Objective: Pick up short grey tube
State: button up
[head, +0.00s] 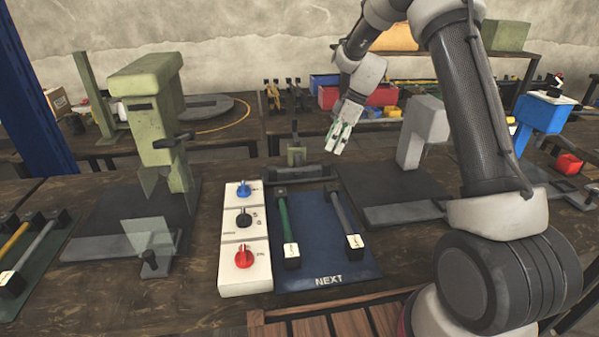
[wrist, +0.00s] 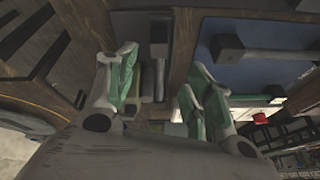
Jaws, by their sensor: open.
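A grey tube (head: 343,212) with dark end blocks lies on the right half of the blue NEXT mat (head: 327,266). In the wrist view a grey tube (wrist: 275,51) with a dark block at its near end lies at the upper right, beyond the fingers. Another grey tube (head: 38,246) lies on the mat at the far left; I cannot tell their lengths apart surely. My gripper (head: 340,136) is open and empty, raised behind the blue mat and apart from the tubes. Its spread green-and-white fingers also show in the wrist view (wrist: 160,85).
A green tube (head: 284,220) lies beside the grey one. A control box (head: 231,278) with blue, black and red knobs stands left of the mat. A green press (head: 152,110) stands at left, a grey press (head: 424,128) at right. A small clamp fixture (head: 297,157) sits behind the mat.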

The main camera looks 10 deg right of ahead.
aim_at(323, 164)
jog(key=a+f+n, duration=0.1)
jog(key=f, duration=0.1)
jog(key=a+f+n, duration=0.1)
jog(key=f, duration=0.1)
jog(key=a+f+n, duration=0.1)
jog(key=f, duration=0.2)
jog(key=shift+f, duration=0.1)
grip_shut()
dwell(0.4)
